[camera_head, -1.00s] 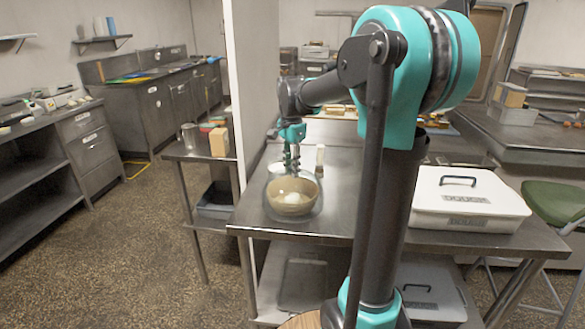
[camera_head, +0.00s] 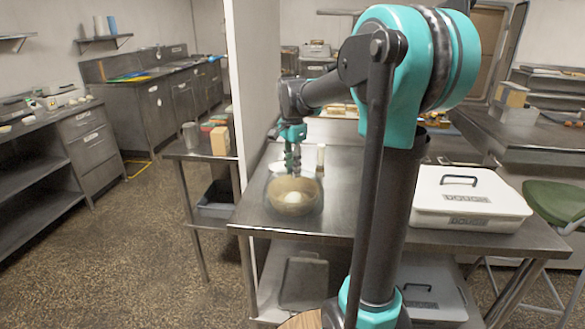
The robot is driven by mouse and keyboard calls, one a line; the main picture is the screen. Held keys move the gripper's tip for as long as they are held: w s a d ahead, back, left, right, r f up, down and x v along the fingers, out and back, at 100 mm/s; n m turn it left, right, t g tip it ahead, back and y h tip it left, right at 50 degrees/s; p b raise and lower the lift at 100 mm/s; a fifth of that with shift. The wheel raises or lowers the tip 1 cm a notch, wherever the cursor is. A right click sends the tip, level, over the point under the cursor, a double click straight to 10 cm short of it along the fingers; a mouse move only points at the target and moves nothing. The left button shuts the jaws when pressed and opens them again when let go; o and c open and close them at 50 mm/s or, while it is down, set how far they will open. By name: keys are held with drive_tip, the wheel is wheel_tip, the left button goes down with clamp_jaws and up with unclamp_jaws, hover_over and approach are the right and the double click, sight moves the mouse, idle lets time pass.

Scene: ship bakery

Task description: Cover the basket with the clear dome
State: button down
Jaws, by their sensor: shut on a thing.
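The basket (camera_head: 291,207) is a round tan bowl shape with a pale round thing inside. It stands on the steel table near its left front edge. The clear dome (camera_head: 271,180) is see-through and faint, and it shows as a hazy outline around and above the basket. My gripper (camera_head: 292,172) points down at the top of the dome and is shut on it. The dome's lower rim is too faint to tell whether it touches the table.
A white lidded box (camera_head: 472,205) stands on the right of the same table (camera_head: 330,228). A white plate (camera_head: 278,168) and a small pale upright object (camera_head: 320,155) are behind the basket. A side table (camera_head: 180,150) with small boxes is at left.

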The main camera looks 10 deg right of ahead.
drive_tip(key=c, duration=1.2)
unclamp_jaws()
drive_tip(key=shift+o, duration=0.5)
drive_tip(key=o, duration=0.4)
drive_tip(key=shift+r, duration=0.15)
drive_tip(key=shift+r, duration=3.35)
